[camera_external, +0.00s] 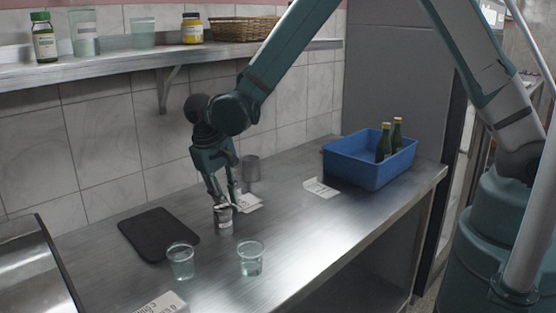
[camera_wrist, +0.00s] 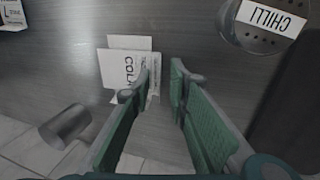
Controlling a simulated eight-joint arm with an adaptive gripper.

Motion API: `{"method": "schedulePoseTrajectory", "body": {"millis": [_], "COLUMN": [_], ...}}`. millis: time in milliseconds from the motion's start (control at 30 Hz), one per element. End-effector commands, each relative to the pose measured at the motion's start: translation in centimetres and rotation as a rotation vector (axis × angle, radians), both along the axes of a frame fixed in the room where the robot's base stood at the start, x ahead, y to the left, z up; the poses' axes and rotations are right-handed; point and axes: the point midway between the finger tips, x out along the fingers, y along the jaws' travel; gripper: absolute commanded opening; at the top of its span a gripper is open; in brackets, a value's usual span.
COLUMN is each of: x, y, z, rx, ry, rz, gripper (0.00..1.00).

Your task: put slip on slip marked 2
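My gripper (camera_wrist: 166,72) is partly open, with a clear gap between its green fingers. In the wrist view, its left fingertip overlaps the right edge of white paper (camera_wrist: 120,68) lettered "COL", its remaining letters hidden. Another white piece (camera_wrist: 128,42) shows along that paper's edge; I cannot tell whether it is a separate slip. The paper also shows on the counter (camera_external: 250,203) in the external view, just right of the gripper. A second slip (camera_external: 320,188) lies farther right, before the blue crate; a lettered slip also shows at the wrist view's top left (camera_wrist: 12,14). No "2" is readable.
A shaker labelled CHILLI (camera_wrist: 262,22) stands close to the gripper. A grey metal cup (camera_external: 251,168) stands behind. Two clear cups (camera_external: 180,262) and a dark board (camera_external: 157,233) are nearer the front. A blue crate (camera_external: 370,172) holds bottles; a lettered white item (camera_external: 160,303) lies at the bottom edge.

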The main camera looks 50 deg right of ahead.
Motion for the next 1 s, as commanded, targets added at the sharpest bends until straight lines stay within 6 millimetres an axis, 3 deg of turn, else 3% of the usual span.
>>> {"method": "schedulePoseTrajectory", "body": {"millis": [267,700,1000], "x": [0.0,0.0,0.0], "y": [0.0,1.1,1.3], "z": [0.5,4.6,5.7], "rx": [0.000,0.000,0.000], "ry": [0.000,0.000,0.000], "rz": [0.000,0.000,0.000], "gripper": [0.18,0.18,0.18]}}
